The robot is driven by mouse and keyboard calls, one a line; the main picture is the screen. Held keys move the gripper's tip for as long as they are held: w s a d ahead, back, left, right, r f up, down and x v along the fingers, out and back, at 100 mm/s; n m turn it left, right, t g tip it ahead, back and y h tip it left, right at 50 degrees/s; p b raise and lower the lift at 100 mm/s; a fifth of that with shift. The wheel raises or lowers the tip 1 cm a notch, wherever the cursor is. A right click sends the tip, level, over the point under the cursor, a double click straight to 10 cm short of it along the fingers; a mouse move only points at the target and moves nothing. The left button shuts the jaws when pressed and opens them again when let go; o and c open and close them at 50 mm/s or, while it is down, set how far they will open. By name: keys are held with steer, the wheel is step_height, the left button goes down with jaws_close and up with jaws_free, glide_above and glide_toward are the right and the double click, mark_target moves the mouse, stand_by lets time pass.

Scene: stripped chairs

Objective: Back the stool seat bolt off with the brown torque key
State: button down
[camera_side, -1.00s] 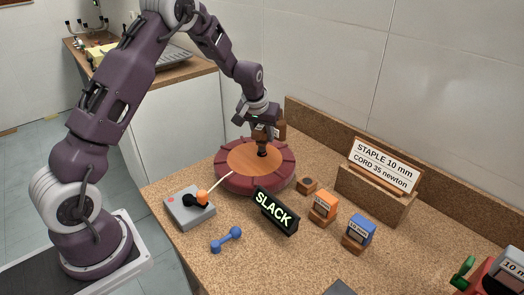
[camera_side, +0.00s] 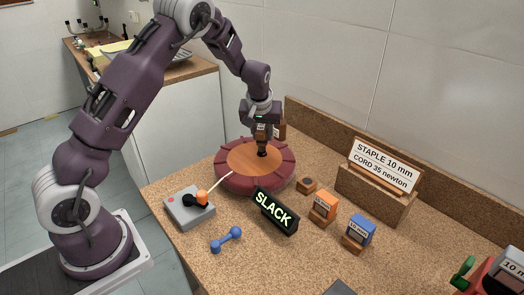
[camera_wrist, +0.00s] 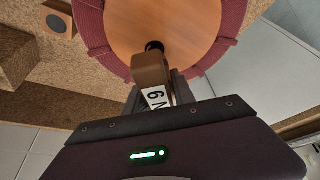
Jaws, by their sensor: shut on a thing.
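The stool seat (camera_side: 228,180) lies on the bench, a round wooden disc with a dark red padded rim. It also shows at the top of the wrist view (camera_wrist: 195,25). My gripper (camera_side: 262,134) is above the disc's middle, shut on the brown torque key (camera_wrist: 150,68). The key bears a white label reading "6 N", partly cut off by the jaws. Its black lower end (camera_side: 262,151) points down at the middle of the disc and appears to touch there. The seat bolt is hidden beneath it.
A black display (camera_side: 275,211) reads "SLACK". A grey box (camera_side: 190,209) with black and orange knobs has a pale cord reaching the seat. A blue dumbbell-shaped piece (camera_side: 226,240), orange block (camera_side: 323,205), blue block (camera_side: 360,232) and wooden sign stand (camera_side: 372,196) stand around.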

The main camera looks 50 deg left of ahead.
steer(key=shift+r, duration=1.45)
steer(key=shift+r, duration=2)
steer(key=s+d+m+t+h, duration=0.1)
steer(key=s+d+m+h, duration=0.2)
steer(key=s+d+m, duration=0.5)
steer(key=s+d, duration=0.4)
steer(key=d, duration=0.1)
steer(key=shift+s, duration=0.15)
steer(key=shift+a, duration=0.1)
